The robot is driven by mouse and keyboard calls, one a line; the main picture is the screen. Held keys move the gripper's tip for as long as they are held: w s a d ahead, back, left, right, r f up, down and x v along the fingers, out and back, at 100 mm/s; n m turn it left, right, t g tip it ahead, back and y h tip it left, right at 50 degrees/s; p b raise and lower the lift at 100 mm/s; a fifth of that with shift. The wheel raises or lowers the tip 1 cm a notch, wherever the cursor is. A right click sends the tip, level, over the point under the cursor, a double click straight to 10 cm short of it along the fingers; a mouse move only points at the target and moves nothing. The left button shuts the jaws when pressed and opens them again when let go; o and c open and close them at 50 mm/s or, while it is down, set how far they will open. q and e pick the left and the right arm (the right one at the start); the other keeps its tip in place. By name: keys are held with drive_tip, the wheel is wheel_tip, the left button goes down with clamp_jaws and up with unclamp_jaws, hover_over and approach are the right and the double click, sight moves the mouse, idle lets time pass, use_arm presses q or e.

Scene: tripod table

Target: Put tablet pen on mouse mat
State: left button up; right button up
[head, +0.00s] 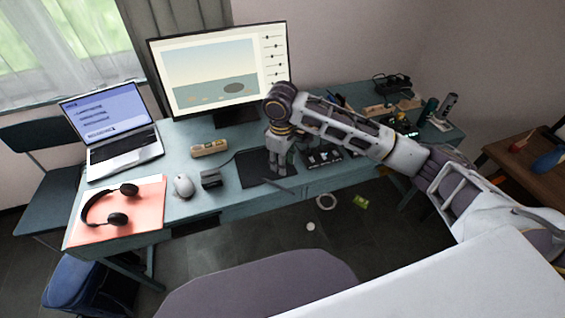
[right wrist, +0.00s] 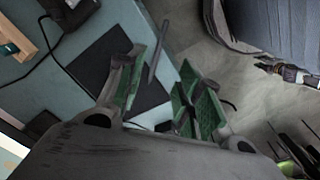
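The tablet pen (head: 281,188) is a thin dark stick near the front edge of the desk, by the black drawing tablet (head: 253,176). In the right wrist view the pen (right wrist: 158,55) shows beyond the fingertips, beside the tablet (right wrist: 113,62). My right gripper (head: 278,170) points down over the tablet's right part. Its green-padded fingers (right wrist: 160,95) are apart, with nothing seen between them. A salmon-coloured mat (head: 146,205), likely the mouse mat, lies at the desk's left end with black headphones (head: 112,207) on it. My left gripper is not in view.
A grey mouse (head: 184,186) and a small dark box (head: 211,179) stand between mat and tablet. A laptop (head: 124,150), a monitor (head: 222,70) and a wooden block (head: 209,148) are behind. A grey chair back (head: 265,285) stands in front of the desk (head: 225,205).

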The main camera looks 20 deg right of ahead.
sight(283, 188)
drive_tip(key=shift+f, duration=0.1)
idle(0.3)
drive_tip(key=shift+w+d+f+b, duration=0.1)
drive_tip(key=shift+f+b, duration=0.15)
drive_tip(key=shift+f, duration=3.15)
drive_tip(key=shift+d+f+b, duration=0.1)
drive_tip(key=shift+f+b, duration=0.1)
drive_tip(key=shift+f, duration=3.2)
drive_tip(key=shift+c, duration=0.4)
clamp_jaws()
